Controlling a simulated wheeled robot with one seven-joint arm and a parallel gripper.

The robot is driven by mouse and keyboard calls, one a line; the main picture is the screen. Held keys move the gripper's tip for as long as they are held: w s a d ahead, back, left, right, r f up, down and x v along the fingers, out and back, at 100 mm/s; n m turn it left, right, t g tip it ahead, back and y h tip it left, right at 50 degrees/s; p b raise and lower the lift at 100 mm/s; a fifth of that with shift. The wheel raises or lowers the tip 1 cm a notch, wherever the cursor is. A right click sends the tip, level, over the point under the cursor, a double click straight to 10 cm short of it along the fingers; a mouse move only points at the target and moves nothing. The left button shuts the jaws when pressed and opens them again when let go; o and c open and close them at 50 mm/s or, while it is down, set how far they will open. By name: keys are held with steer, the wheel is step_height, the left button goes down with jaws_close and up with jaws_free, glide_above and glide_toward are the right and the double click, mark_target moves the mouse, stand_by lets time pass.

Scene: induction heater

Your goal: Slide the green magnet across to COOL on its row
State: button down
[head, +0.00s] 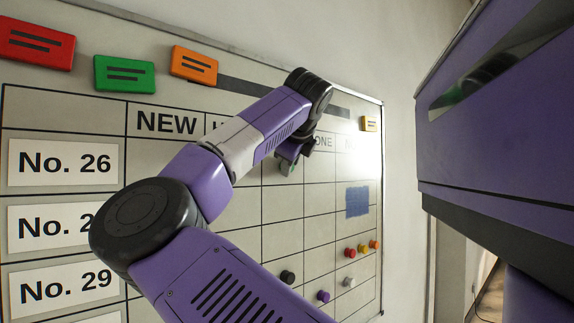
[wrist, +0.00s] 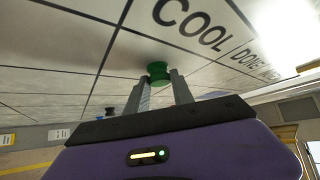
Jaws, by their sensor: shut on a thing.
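The green magnet (wrist: 158,72) is a small round knob on the whiteboard, between the two fingertips of my gripper (wrist: 159,80) in the wrist view. My gripper is shut on it. The magnet lies just below the COOL heading (wrist: 190,22), in the column under that word. In the head view the green magnet (head: 287,169) is partly hidden by my gripper (head: 289,158). There it sits in the first row, level with the No. 26 label (head: 63,163), just left of the DONE column. The COOL heading is hidden behind my arm in the head view.
Red (head: 36,43), green (head: 124,73) and orange (head: 194,65) tags are at the board's top. Black (head: 288,277), purple (head: 323,296) and several other magnets sit lower right. A blue patch (head: 357,201) is in the last column. Cells right of my gripper look clear.

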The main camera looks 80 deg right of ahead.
steer(key=shift+d+f+b, duration=0.1)
steer(key=shift+d+b, duration=0.05)
steer(key=shift+b, duration=0.2)
stand_by(0.3)
steer(key=c, duration=1)
jaws_free()
steer(key=shift+w, duration=0.1)
steer(key=b+v, duration=0.2)
steer(key=v, duration=0.6)
steer(key=shift+d, duration=0.1)
